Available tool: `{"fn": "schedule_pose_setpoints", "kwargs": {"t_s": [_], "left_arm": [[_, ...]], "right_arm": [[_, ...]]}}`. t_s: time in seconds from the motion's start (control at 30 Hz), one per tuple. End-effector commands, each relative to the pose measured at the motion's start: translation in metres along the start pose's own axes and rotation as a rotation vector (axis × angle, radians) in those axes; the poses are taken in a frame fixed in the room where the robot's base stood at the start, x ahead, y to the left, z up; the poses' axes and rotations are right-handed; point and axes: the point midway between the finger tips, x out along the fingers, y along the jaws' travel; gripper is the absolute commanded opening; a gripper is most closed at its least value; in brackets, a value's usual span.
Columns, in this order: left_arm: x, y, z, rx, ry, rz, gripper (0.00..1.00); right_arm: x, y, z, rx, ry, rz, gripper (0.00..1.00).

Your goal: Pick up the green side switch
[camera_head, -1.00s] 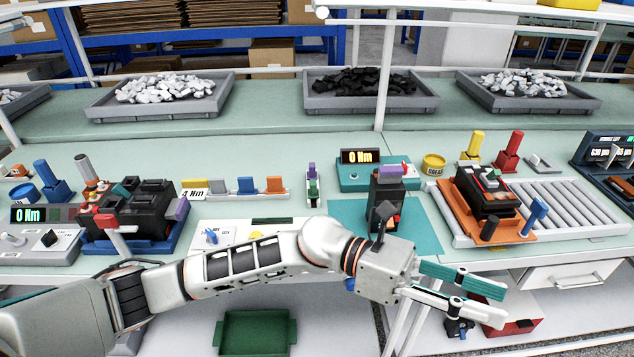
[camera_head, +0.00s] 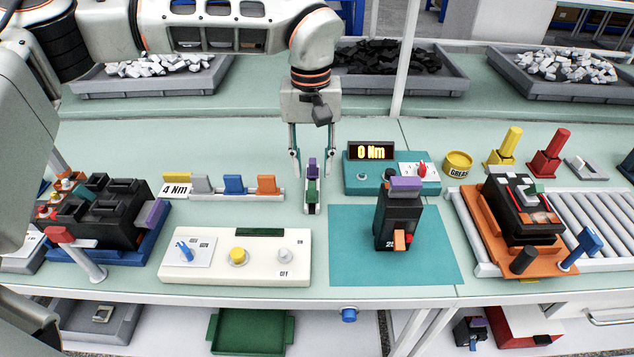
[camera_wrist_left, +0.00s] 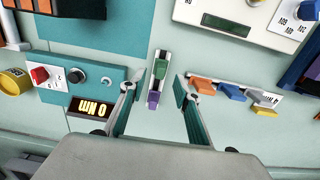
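The green side switch (camera_head: 311,191) is a small upright piece with a purple part on a narrow grey base, standing on the bench. In the left wrist view the green switch (camera_wrist_left: 160,70) shows between the fingers. My left gripper (camera_head: 313,172) points down, open and empty, above and around the switch, with one finger on each side. In the left wrist view the left gripper (camera_wrist_left: 160,82) has a gap on both sides of the switch. I cannot tell its exact height above it. My right gripper is not in view.
The teal torque tester (camera_head: 380,183), reading 0 Nm, stands close to the right of the switch. A rack of coloured pieces (camera_head: 235,190) is close to the left. A black breaker (camera_head: 385,222) stands on a teal mat (camera_head: 345,265); a white panel (camera_head: 215,270) lies in front.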

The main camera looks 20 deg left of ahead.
Motion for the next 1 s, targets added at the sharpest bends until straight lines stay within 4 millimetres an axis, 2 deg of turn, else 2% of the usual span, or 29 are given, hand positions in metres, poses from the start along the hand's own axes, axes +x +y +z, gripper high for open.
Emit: {"fn": "schedule_pose_setpoints", "kwargs": {"t_s": [0.4, 0.7, 0.97, 1.0], "left_arm": [[0.032, -0.003, -0.005, 0.003, 0.008, -0.010, 0.32], [0.072, -0.003, -0.010, 0.002, 0.005, -0.010, 0.32], [0.075, -0.002, -0.011, 0.003, 0.009, -0.008, 0.32], [0.075, -0.003, -0.011, 0.003, 0.008, -0.008, 0.22]], "right_arm": [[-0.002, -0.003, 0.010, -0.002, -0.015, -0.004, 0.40], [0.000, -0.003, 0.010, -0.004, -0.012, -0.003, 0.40], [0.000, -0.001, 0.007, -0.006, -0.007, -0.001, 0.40], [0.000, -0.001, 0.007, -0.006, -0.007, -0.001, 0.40]]}}
